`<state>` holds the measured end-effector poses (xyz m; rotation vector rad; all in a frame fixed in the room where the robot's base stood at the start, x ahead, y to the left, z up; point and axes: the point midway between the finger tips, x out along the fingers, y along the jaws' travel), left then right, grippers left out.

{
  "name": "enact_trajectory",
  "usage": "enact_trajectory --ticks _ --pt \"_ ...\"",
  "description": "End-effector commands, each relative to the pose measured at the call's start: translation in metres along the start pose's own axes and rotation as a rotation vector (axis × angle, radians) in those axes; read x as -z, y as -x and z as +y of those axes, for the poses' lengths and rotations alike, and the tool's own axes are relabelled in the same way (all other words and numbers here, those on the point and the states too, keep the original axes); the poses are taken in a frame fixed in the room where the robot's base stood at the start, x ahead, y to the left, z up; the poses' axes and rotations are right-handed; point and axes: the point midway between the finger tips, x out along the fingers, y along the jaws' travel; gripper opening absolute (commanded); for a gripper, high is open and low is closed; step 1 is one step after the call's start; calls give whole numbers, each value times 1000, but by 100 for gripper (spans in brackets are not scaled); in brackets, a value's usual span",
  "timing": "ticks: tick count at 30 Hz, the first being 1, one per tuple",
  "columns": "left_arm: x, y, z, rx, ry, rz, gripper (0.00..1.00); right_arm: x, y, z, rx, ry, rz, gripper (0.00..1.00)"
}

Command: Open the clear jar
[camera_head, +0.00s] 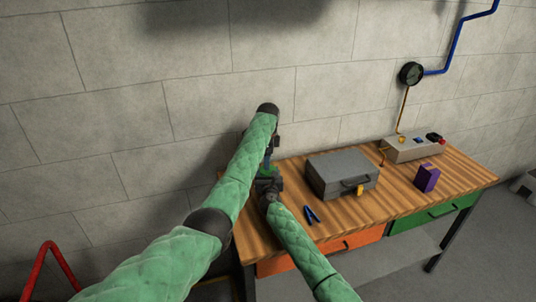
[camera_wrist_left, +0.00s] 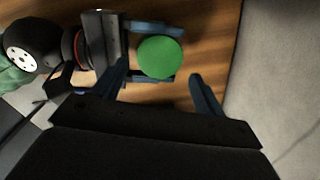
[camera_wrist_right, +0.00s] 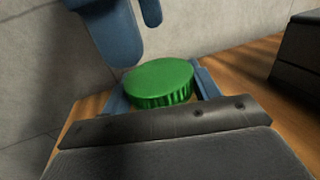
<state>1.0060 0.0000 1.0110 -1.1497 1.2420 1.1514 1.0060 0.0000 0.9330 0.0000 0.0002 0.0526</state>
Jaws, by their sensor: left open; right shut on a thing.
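The jar shows mainly as its round green lid (camera_wrist_left: 160,57) in the left wrist view; the lid's ribbed side shows in the right wrist view (camera_wrist_right: 160,84). The jar's clear body is hidden below the lid. My right gripper (camera_wrist_right: 160,95) is shut on the jar, its fingers on either side just below the lid. My left gripper (camera_wrist_left: 160,80) is open above the lid, with its fingers apart on either side and not touching it. In the head view the two grippers meet at the table's left end, and my arms hide most of the jar.
The wooden workbench (camera_head: 385,205) holds a grey toolbox (camera_head: 340,175), blue-handled pliers (camera_head: 311,214), a purple box (camera_head: 427,178) and a grey control box (camera_head: 412,148). A block wall stands close behind. The jar is near the bench's left edge.

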Motion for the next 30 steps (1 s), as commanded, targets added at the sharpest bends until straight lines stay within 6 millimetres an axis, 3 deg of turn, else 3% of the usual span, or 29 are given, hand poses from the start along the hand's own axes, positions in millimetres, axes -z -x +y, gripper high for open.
enact_trajectory --ticks 3,10,22,23,28,30 --pt "0 -18 0 -2 0 0 72 1 0 0 0 0 1 0" --pt "0 -42 0 -2 0 1 72 1 0 0 0 0 1 0" --pt "0 -48 0 0 0 1 72 1 0 0 0 0 1 0" --pt "0 -48 0 0 0 1 70 1 0 0 0 0 1 0" --pt "0 -48 0 0 0 1 36 1 0 0 0 0 1 0" --pt "0 -48 0 0 0 1 34 1 0 0 0 0 1 0"
